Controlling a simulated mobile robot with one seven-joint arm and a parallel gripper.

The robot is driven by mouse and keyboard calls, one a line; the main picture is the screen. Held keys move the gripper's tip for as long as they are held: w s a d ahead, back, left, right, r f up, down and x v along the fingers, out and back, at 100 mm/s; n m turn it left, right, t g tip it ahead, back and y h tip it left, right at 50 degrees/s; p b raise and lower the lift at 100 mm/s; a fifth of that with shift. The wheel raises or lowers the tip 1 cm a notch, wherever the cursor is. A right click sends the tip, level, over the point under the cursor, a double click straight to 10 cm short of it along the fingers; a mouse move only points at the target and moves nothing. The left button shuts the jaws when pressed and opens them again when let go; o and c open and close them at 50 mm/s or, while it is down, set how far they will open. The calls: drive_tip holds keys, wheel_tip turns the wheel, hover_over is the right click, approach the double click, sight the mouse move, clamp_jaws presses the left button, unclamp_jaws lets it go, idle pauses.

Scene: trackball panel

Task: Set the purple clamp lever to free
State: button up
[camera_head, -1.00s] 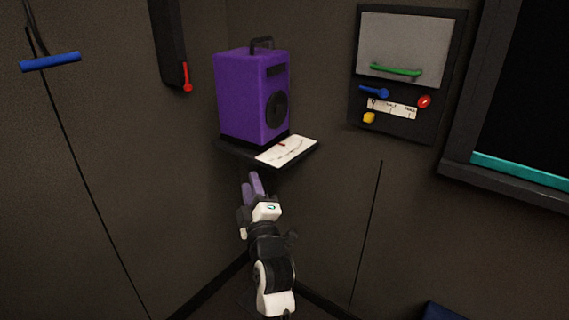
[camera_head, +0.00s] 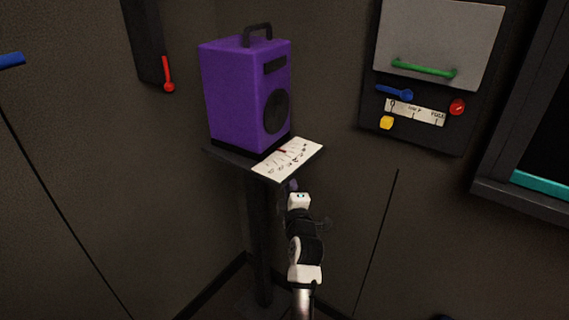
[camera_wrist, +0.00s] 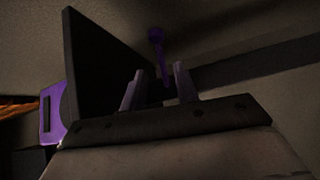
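The purple clamp lever (camera_wrist: 156,42) shows in the wrist view as a thin rod with a rounded end, beyond the fingertips and in line with the gap between them. Its lower end is partly hidden and I cannot tell its setting. My gripper (camera_wrist: 158,68) has its two grey-purple fingers apart, with nothing seen held between them. In the head view my gripper (camera_head: 292,187) is just below the front right edge of the small shelf (camera_head: 232,163); the lever cannot be made out there. A white scale card (camera_head: 286,160) with a red pointer lies on the shelf, its labels unreadable.
A purple speaker (camera_head: 240,95) stands on the shelf, which is on a dark post (camera_head: 260,235). In the wrist view a dark board (camera_wrist: 95,65) is close on the left. A wall panel (camera_head: 450,142) with coloured controls is at right, a red lever (camera_head: 168,78) at upper left.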

drive_tip(key=w, duration=0.3)
drive_tip(key=w+a+p, duration=0.1)
drive_tip(key=w, duration=0.2)
drive_tip(key=w+p, duration=0.1)
drive_tip(key=w, duration=0.1)
drive_tip(key=shift+w+a+r, duration=0.2)
drive_tip(key=shift+w+r, duration=0.1)
drive_tip(key=shift+w, duration=0.1)
drive_tip(key=shift+c, duration=0.3)
clamp_jaws()
